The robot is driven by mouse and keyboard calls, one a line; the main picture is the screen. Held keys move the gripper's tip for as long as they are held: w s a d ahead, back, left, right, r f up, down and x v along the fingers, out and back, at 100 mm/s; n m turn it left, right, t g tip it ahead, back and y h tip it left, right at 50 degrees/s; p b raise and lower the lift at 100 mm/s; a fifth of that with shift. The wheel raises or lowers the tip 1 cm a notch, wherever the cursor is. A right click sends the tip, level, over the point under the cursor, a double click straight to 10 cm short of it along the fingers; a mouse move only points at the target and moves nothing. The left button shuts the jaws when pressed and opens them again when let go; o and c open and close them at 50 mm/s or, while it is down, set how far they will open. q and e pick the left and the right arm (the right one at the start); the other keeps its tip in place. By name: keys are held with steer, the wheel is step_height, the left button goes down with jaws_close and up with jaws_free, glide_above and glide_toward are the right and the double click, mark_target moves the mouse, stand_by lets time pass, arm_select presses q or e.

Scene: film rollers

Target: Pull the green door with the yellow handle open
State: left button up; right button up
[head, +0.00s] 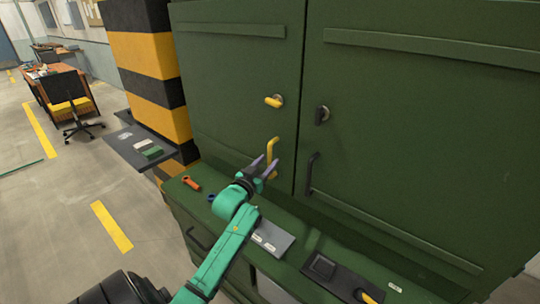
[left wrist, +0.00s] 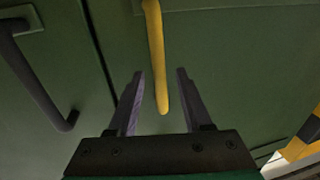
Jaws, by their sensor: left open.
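The green door (head: 225,85) with the yellow handle is the left one of the two cabinet doors and looks shut. Its yellow handle (head: 272,148) is an upright bar near the door's right edge. A yellow knob (head: 273,102) sits above it. My left gripper (head: 263,168) is open, just in front of the handle's lower part. In the left wrist view the yellow handle (left wrist: 157,55) hangs down between the two fingertips of the left gripper (left wrist: 159,75), and neither finger visibly touches it. My right gripper is not in view.
The right green door (head: 430,130) has a black handle (head: 312,172) and a black knob (head: 322,115). Below is a ledge with an orange tool (head: 191,183), a grey plate (head: 270,238) and a black tray (head: 340,275). A striped pillar (head: 145,70) stands left; the floor beyond is mostly clear.

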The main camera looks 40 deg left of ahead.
arm_select(q)
steer(key=shift+x, duration=1.15)
steer(key=shift+s, duration=0.1)
jaws_close()
stand_by(0.4)
